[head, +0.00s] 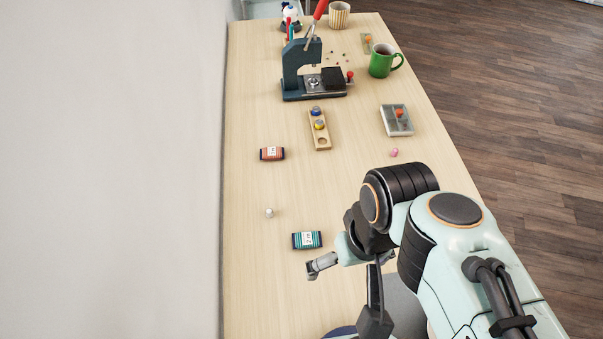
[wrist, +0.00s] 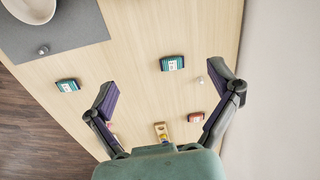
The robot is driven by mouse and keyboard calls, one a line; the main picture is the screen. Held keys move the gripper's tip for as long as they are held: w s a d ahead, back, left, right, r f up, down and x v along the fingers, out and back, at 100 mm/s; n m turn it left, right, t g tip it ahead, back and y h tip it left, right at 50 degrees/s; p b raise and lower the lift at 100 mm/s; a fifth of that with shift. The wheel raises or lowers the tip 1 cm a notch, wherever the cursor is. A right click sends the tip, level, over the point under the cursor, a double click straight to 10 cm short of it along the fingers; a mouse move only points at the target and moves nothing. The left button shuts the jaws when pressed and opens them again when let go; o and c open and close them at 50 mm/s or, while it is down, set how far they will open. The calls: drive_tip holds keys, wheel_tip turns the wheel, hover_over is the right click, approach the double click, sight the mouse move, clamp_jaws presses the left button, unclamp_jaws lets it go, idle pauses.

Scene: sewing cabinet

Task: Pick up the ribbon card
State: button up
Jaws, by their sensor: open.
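Several ribbon-wound cards with white labels lie flat on the table. A teal striped ribbon card (head: 307,240) lies left of my gripper (head: 346,291) in the head view; it also shows in the wrist view (wrist: 172,63), between and beyond the fingertips. An orange-red ribbon card (head: 272,153) lies farther back; it shows in the wrist view (wrist: 195,118). Another teal card (wrist: 68,86) appears only in the wrist view, outside the left finger; my arm seems to hide it in the head view. My gripper (wrist: 164,88) is wide open, empty, and above the table.
A small white piece (head: 269,212) stands near the teal card. A wooden holder (head: 320,130), a dark press (head: 313,85), a green mug (head: 381,60) and a grey box (head: 396,121) stand farther back. A grey mat (wrist: 75,20) holds a white bowl (wrist: 30,8).

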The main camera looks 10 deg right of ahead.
drive_tip(key=w+m+t, duration=0.2)
drive_tip(key=w+t, duration=0.1)
drive_tip(key=w, duration=0.6)
drive_tip(key=g, duration=0.4)
hover_over(307, 238)
drive_tip(key=shift+h, duration=0.4)
wheel_tip(307, 238, down, 18)
drive_tip(key=shift+r, duration=0.1)
wheel_tip(307, 238, down, 6)
drive_tip(key=shift+s, duration=0.1)
drive_tip(key=shift+f, duration=0.5)
drive_tip(key=c, duration=0.7)
